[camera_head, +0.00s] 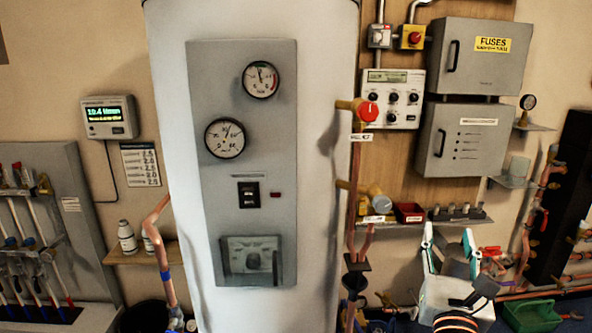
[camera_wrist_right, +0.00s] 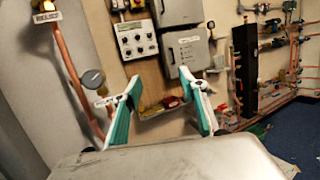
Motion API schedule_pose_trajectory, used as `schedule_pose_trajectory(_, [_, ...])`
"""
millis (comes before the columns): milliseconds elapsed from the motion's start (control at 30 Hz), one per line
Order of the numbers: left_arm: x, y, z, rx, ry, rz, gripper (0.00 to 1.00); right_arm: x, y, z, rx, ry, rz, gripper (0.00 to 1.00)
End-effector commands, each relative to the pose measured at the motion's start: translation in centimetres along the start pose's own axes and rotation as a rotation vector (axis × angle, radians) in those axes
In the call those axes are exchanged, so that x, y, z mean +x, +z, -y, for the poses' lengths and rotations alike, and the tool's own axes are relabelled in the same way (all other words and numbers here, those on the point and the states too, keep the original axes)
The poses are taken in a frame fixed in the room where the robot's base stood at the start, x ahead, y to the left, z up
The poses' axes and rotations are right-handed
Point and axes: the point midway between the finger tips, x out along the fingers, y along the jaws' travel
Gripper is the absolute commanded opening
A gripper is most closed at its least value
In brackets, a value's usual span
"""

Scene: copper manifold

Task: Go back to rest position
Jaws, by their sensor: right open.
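My right gripper (camera_head: 450,247) shows at the lower right of the head view, in front of the wall and below the small shelf. Its two fingers with teal pads stand apart, with nothing between them. In the right wrist view the open fingers (camera_wrist_right: 160,106) point toward the wall panel, with the shelf and a red bin seen beyond the gap. My left gripper is not in view.
A tall white cylinder (camera_head: 173,60) with a gauge panel (camera_head: 217,165) fills the middle. Copper pipes with a red-knobbed valve (camera_head: 367,110) run on its right side. Grey fuse boxes (camera_head: 480,75) hang above my right gripper. A shelf (camera_head: 145,256) holds bottles at left.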

Motion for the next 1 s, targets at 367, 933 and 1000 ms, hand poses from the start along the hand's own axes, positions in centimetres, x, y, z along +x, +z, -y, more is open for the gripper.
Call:
schedule_pose_trajectory(367, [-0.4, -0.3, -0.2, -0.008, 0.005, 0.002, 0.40, -8.7, -6.9, -4.4, -1.369, 0.154, 0.334, 0.42])
schedule_pose_trajectory(933, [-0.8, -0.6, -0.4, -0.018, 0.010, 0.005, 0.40, -31.7, -34.2, -3.4, -2.786, 1.102, 0.932, 0.42])
schedule_pose_trajectory(1000, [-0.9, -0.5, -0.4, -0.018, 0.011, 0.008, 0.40, -33.5, -35.8, -2.1, 2.671, -1.115, -0.930, 0.42])
